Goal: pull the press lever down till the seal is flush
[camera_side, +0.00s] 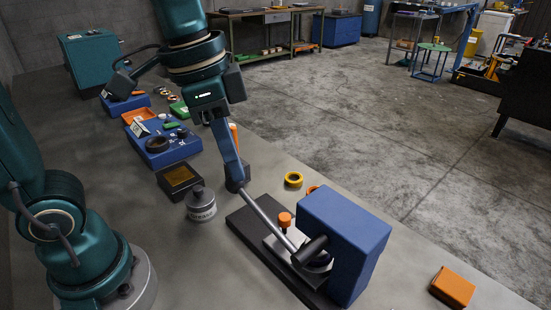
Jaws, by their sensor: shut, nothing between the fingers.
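The press has a blue block (345,235) standing on a dark base plate (245,229), with a black cylinder (310,249) on its near side. A grey metal lever rod (268,219) slopes from that cylinder up and left to a dark block (237,178) at its far end. My gripper (238,176) reaches down from above with its blue fingers shut. Its tips overlap the dark block in the picture; I cannot tell whether they touch it. An orange-topped part (285,219) stands behind the rod. The seal cannot be made out clearly beneath the press.
A grey canister (201,203) and an amber-topped box (179,181) stand left of the press. A blue tray (175,151) of small parts lies behind them.

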